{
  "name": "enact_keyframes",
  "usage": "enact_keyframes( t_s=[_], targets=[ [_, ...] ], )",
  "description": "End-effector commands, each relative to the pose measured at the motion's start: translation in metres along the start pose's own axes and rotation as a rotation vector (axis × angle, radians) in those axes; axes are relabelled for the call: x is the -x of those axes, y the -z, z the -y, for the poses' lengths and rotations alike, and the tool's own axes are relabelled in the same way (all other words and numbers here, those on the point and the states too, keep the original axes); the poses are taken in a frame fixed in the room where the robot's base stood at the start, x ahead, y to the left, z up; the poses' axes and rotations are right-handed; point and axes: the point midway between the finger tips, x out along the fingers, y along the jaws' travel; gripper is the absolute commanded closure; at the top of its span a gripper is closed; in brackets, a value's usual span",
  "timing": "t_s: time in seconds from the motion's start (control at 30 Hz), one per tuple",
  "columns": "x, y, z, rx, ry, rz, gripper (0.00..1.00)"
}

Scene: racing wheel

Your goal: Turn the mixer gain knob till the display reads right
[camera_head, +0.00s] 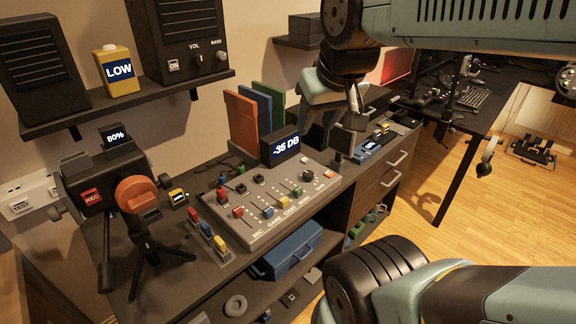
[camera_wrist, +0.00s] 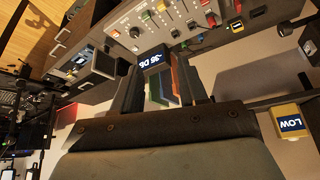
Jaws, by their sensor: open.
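The grey mixer (camera_head: 262,228) sits on the dark desk. Its display (camera_head: 283,146) reads "-35 DB" and also shows upside down in the wrist view (camera_wrist: 154,60). A round black knob (camera_head: 308,175), which looks like the gain knob, is at the mixer's right end, between a white and a red button; it also shows in the wrist view (camera_wrist: 135,32). My gripper (camera_head: 349,122) is open and empty, above the desk to the right of the display and apart from the knob. In the wrist view its fingers (camera_wrist: 161,76) frame the display.
Coloured sliders (camera_head: 253,206) cover the mixer's face. Upright folders (camera_head: 254,120) stand behind the display. A camera on a tripod (camera_head: 100,190) is at left, and a small device with a blue screen (camera_head: 371,146) at right. A shelf holds speakers and a "LOW" bottle (camera_head: 118,71).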

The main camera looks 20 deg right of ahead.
Motion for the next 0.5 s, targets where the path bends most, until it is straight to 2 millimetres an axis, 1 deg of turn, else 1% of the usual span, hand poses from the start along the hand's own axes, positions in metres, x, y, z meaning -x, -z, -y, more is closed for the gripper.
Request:
enact_keyframes(
  t_s=[0.3,0.43,0.5],
  targets=[
    [0.0,0.0,-0.0001,0.0,0.0,0.0,0.57],
    [-0.0009,0.0023,-0.0006,0.011,-0.002,0.005,0.45],
    [-0.0039,0.0067,-0.0019,0.036,-0.005,0.015,0.38]
  ],
)
